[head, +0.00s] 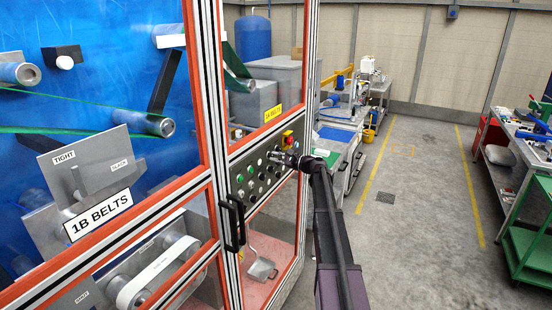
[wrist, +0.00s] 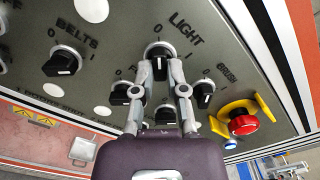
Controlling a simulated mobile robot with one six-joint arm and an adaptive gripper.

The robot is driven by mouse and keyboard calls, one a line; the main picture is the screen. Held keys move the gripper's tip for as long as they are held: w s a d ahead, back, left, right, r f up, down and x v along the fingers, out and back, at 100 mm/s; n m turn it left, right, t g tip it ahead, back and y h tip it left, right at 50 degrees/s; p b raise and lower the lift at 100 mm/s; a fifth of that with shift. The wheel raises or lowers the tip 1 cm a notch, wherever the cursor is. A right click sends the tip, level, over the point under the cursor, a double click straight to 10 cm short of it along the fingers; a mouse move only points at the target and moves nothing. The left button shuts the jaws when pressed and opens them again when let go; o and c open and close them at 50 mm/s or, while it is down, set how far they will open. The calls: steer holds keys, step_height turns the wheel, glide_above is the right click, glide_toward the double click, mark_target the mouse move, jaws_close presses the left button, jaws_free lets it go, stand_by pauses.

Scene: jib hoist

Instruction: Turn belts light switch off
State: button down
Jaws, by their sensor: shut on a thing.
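The black light switch knob (wrist: 159,50) sits under the LIGHT label on the grey control panel (wrist: 110,55), between the 0 and I marks. My gripper (wrist: 161,66) is shut on this knob, one finger on each side of it. The fingers partly cover the knob, so I cannot tell its exact position. In the head view my gripper (head: 287,159) reaches the right part of the panel (head: 252,176) on the cabinet marked 1B BELTS.
A BELTS knob (wrist: 63,63) sits to the left. Other black knobs, one of them (wrist: 203,94) near my right finger, are close by. A red emergency button (wrist: 243,124) with a yellow surround is at the right. The floor (head: 420,200) right of my arm is clear.

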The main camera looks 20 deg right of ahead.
stand_by(0.4)
steer(key=c, duration=0.7)
jaws_free()
steer(key=v, duration=1.2)
